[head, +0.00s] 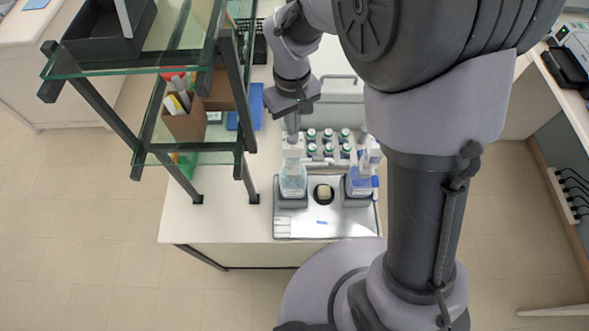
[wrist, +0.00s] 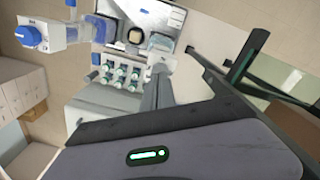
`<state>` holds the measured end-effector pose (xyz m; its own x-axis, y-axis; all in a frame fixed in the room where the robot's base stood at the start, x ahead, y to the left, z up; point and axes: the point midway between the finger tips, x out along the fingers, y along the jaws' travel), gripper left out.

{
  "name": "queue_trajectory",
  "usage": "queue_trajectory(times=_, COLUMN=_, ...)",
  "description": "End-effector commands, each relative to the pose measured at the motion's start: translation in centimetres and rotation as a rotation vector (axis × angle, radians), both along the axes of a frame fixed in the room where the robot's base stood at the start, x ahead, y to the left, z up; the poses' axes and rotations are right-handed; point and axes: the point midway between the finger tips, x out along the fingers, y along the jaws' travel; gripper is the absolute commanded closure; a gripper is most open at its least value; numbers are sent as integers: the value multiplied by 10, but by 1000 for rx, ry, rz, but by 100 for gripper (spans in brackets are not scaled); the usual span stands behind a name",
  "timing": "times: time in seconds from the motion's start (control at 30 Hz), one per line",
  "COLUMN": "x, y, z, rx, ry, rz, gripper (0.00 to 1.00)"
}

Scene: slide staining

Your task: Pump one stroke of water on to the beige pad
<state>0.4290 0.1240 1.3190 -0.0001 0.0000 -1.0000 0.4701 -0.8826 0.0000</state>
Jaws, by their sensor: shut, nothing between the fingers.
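A clear pump bottle with pale liquid (head: 293,183) stands in a grey holder at the left of the tray; it also shows in the wrist view (wrist: 160,42). The beige pad (head: 323,191) lies in a round black dish right of that bottle, and shows in the wrist view (wrist: 135,36). My gripper (head: 292,133) is shut and empty, pointing down just over the clear bottle's pump head. In the wrist view, the fingertips (wrist: 159,70) are close to the pump top; whether they touch it I cannot tell.
A pump bottle with blue liquid (head: 359,183) stands right of the pad. Several green-and-white capped vials (head: 328,146) stand behind the bottles. The tray (head: 345,228) holds a small blue item at its front. A glass shelf (head: 195,150) rises close on the left.

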Motion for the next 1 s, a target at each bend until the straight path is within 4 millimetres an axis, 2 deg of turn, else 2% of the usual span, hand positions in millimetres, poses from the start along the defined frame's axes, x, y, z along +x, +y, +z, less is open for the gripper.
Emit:
queue_trajectory(times=0.47, x=0, y=0, z=0, rx=0, ry=0, rz=0, gripper=100)
queue_trajectory(times=1.0, x=0, y=0, z=-19, rx=0, ry=0, rz=0, gripper=100)
